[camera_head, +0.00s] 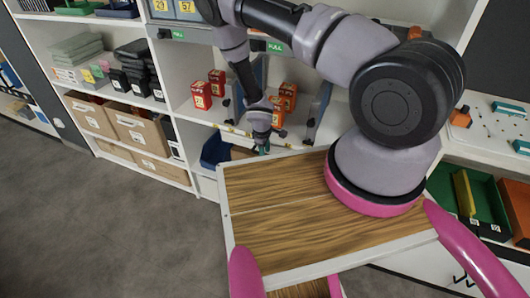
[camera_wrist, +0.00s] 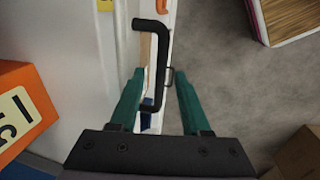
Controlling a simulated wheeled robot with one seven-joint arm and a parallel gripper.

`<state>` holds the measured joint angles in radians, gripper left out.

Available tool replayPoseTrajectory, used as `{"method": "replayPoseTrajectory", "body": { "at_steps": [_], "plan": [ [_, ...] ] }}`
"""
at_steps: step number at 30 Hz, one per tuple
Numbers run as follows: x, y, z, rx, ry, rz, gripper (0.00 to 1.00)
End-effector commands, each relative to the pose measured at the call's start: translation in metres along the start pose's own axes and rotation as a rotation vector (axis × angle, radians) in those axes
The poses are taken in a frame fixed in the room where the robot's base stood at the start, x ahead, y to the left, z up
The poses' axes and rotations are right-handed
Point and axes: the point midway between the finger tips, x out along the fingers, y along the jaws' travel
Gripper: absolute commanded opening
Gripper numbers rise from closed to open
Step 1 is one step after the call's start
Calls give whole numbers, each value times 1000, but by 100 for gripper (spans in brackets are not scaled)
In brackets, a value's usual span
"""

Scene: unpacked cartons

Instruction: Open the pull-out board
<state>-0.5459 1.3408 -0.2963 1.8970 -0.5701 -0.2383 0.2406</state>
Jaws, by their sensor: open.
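In the wrist view a black bar handle (camera_wrist: 152,62) stands on the white front edge (camera_wrist: 166,52) of what looks like the pull-out board. My gripper (camera_wrist: 159,72) has its two green fingers apart, one on each side of the handle and edge. The handle's lower part lies between the fingers, and I see no clear contact. In the head view my gripper (camera_head: 262,150) is at the front of the middle shelf bay, pointing down. The arm hides much of the board and handle there. I cannot tell from here how far the board is out.
Red boxes (camera_head: 201,95) and orange boxes (camera_head: 288,96) stand on the shelf near my gripper. An orange box (camera_wrist: 28,110) is close at left in the wrist view. A blue bin (camera_head: 214,151) sits below. Grey floor (camera_head: 110,210) is open in front of the shelves.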

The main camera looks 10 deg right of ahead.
Motion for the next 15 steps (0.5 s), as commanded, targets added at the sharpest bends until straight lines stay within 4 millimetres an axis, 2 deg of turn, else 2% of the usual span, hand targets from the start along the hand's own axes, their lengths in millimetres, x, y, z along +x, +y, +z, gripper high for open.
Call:
{"method": "replayPoseTrajectory", "body": {
  "at_steps": [8,12,15],
  "plan": [
    [2,0,0,1,0,0,47],
    [2,0,0,1,0,0,0],
    [2,0,0,1,0,0,0]
  ]
}}
